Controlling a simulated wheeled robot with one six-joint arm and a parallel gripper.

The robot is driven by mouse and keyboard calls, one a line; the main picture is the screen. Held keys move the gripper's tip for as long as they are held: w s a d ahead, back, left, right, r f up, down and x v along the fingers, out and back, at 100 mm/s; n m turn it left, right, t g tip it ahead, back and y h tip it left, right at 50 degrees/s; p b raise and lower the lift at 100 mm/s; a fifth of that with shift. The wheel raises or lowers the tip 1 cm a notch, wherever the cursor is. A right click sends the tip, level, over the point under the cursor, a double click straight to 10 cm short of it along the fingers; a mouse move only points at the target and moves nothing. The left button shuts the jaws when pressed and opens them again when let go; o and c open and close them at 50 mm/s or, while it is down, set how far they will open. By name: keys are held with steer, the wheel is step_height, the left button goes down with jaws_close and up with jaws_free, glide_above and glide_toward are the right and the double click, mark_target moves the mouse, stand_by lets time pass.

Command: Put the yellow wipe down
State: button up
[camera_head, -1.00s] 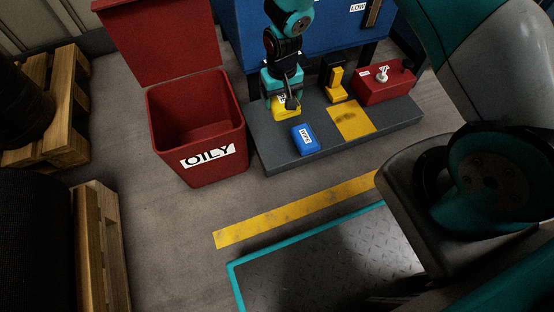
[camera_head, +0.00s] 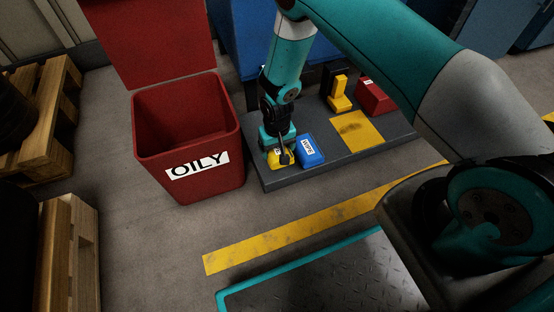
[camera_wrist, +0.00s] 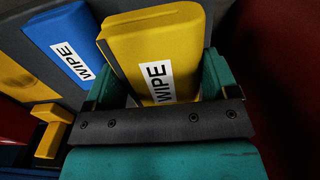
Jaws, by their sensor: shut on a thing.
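The yellow wipe (camera_head: 273,157) is in my gripper (camera_head: 281,150), low over the left end of the dark grey bench (camera_head: 290,178). I cannot tell whether it touches the bench top. In the wrist view the yellow wipe (camera_wrist: 155,50), with its white WIPE label, sits between the teal fingers of my gripper (camera_wrist: 165,95). The gripper is shut on it. The blue wipe (camera_head: 310,150) lies on the bench just to the right of the yellow one. It also shows in the wrist view (camera_wrist: 65,38).
An open red bin (camera_head: 190,188) marked OILY stands close to the left of the bench. A yellow patch (camera_head: 358,132), a yellow block piece (camera_head: 340,95) and a red box (camera_head: 374,97) are farther right on the bench. Wooden pallets (camera_head: 70,235) stand at the left.

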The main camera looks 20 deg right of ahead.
steer(key=shift+f+b, duration=1.1)
steer(key=shift+f, duration=0.95)
steer(key=shift+f, duration=0.2)
steer(key=o, duration=0.7)
steer(key=shift+o, duration=0.2)
steer(key=shift+r, duration=0.1)
